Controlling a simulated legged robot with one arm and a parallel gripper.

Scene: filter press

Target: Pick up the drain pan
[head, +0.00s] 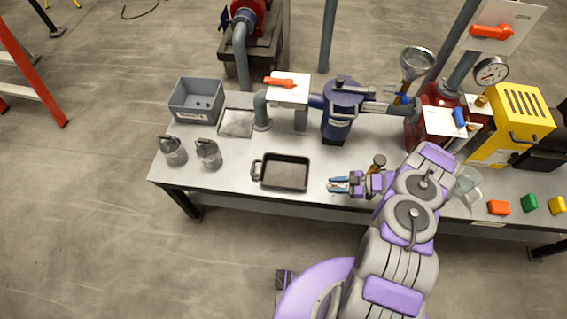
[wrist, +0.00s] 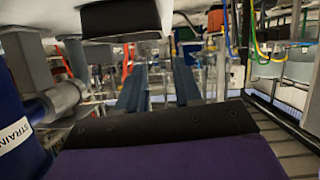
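The drain pan (head: 285,174) is a dark, shallow rectangular tray with a loop handle (head: 256,170) on its left side. It lies flat near the front edge of the table and looks empty. My gripper (head: 335,185) is just right of the pan, with its blue fingers pointing left towards the pan's right side. A gap separates the fingertips from the pan. In the wrist view the two blue fingers (wrist: 159,85) stand apart with nothing between them.
The blue strainer (head: 340,115) stands behind my gripper, and also shows at the left of the wrist view (wrist: 14,130). Two grey cups (head: 208,153) and a grey bin (head: 196,100) stand left of the pan. The table's front edge (head: 250,200) is close to the pan.

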